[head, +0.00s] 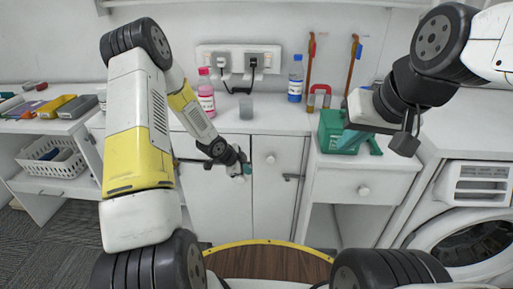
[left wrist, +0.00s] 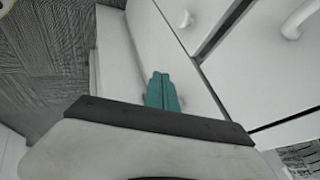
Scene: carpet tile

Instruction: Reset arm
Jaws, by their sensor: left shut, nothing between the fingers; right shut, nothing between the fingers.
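My left arm comes in from the left of the head view and bends down, with its gripper (head: 246,170) in front of the white cabinet doors. In the left wrist view the teal fingertips (left wrist: 162,92) are together with nothing between them, beside the white cabinet front. My right arm reaches in from the upper right, and its gripper (head: 347,141) is over the right part of the counter. The right gripper is shut and holds nothing. It is close to a green box (head: 331,127) in the picture; I cannot tell whether they touch.
Pink (head: 206,95) and blue (head: 295,78) bottles and a grey cup (head: 246,107) stand on the white counter (head: 265,122). A washing machine (head: 467,225) is at right. A white basket (head: 50,158) sits on the left shelf. Open floor shows at lower left.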

